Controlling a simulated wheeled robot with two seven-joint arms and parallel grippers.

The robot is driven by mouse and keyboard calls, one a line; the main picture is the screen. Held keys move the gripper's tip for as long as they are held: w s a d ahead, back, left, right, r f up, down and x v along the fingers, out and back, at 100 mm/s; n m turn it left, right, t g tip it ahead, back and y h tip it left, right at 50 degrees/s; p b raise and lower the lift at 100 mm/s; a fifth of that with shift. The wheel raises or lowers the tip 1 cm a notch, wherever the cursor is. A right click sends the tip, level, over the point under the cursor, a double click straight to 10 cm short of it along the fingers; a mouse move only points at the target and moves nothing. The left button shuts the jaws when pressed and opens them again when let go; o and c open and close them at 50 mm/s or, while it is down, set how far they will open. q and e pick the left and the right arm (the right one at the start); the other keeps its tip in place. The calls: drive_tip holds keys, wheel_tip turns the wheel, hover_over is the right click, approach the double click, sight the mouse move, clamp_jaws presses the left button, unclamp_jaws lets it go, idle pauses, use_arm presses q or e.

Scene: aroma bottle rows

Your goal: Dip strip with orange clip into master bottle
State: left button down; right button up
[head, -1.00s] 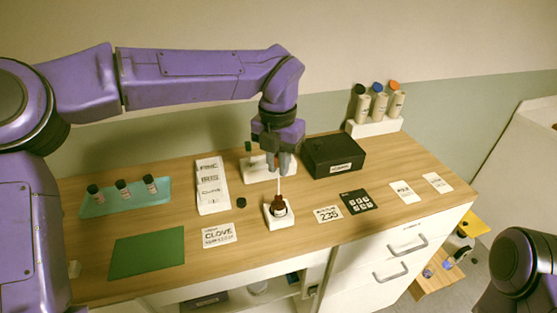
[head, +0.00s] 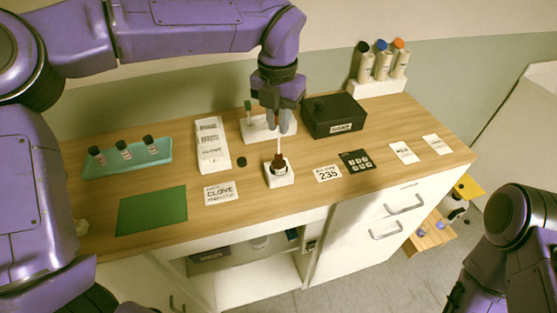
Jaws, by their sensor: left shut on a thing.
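A small brown bottle (head: 279,163) stands upright in a white square holder (head: 280,178) near the middle of the counter. My left gripper (head: 277,126) is above it, pointing down, shut on a thin pale strip (head: 279,145). The strip hangs upright, its lower end at the bottle mouth; I cannot tell whether it is inside. An orange clip cannot be made out between the fingers. A dark cap (head: 241,161) lies on the counter left of the bottle. My right arm shows at the lower right, but its gripper is out of view.
Behind the bottle is a white stand (head: 256,131) with a green-topped strip (head: 248,107). A black box (head: 335,116) is to its right. A teal tray (head: 105,167) with three bottles, a green mat (head: 152,210) and a CLOVE card (head: 221,193) are left. Three capped tubes stand at the back right.

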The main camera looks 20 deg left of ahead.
use_arm(q)
drive_tip(key=shift+f+b, duration=0.3)
drive_tip(key=shift+f, duration=0.35)
drive_tip(key=shift+s, duration=0.1)
idle(0.4)
drive_tip(key=shift+f+b, duration=1.4)
drive_tip(key=shift+f, duration=0.7)
drive_tip(key=shift+r, duration=0.1)
wheel_tip(320, 180, up, 8)
drive_tip(key=p, duration=0.7)
drive_tip(key=shift+r+p, duration=0.25)
drive_tip(key=shift+p, duration=0.15)
drive_tip(key=shift+f, duration=0.1)
